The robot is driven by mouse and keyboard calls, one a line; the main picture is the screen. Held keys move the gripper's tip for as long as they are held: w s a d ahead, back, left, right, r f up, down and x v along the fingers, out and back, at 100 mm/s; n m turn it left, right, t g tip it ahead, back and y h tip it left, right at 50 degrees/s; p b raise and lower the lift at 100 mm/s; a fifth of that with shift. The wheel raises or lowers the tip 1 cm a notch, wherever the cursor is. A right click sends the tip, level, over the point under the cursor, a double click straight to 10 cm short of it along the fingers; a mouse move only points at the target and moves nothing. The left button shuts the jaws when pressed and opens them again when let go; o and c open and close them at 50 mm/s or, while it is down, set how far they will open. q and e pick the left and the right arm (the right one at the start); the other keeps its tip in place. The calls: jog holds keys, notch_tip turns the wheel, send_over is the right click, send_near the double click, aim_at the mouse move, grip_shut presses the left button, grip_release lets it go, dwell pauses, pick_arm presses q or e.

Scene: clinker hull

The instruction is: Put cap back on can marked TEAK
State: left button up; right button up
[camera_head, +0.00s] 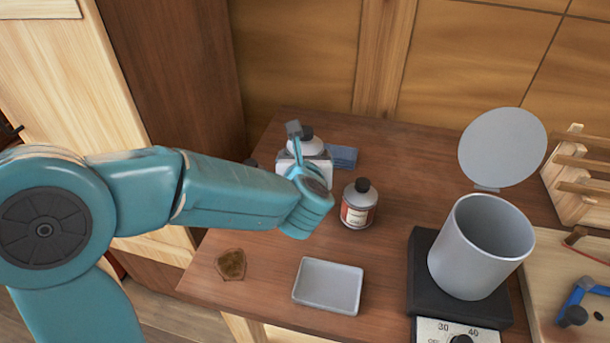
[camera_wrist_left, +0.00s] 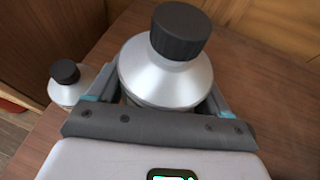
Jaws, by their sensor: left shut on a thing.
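My left gripper (camera_head: 298,150) is shut on a silver can (camera_wrist_left: 165,78) near the back of the bench. The can stands between the fingers with a black cap (camera_wrist_left: 180,30) on its top. A can with a red and cream label (camera_head: 358,209) stands right of my left gripper and also wears a black cap (camera_head: 362,185). I cannot read any label, so I cannot tell which can is TEAK. My right gripper is out of view.
A grey pot (camera_head: 470,262) with a raised round lid (camera_head: 502,147) sits on a black heater (camera_head: 420,285). A folded blue cloth (camera_head: 342,156) lies behind. A wooden rack (camera_head: 580,170) stands far right.

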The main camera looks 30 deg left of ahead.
aim_at(305, 129)
pick_arm(q)
notch_tip(305, 129, up, 10)
jog(key=shift+f+p, duration=0.1)
jog(key=shift+p, duration=0.85)
jog(key=o, duration=0.6)
jog(key=c, duration=0.6)
jog(key=shift+s+d, duration=0.1)
jog(key=shift+c, duration=0.2)
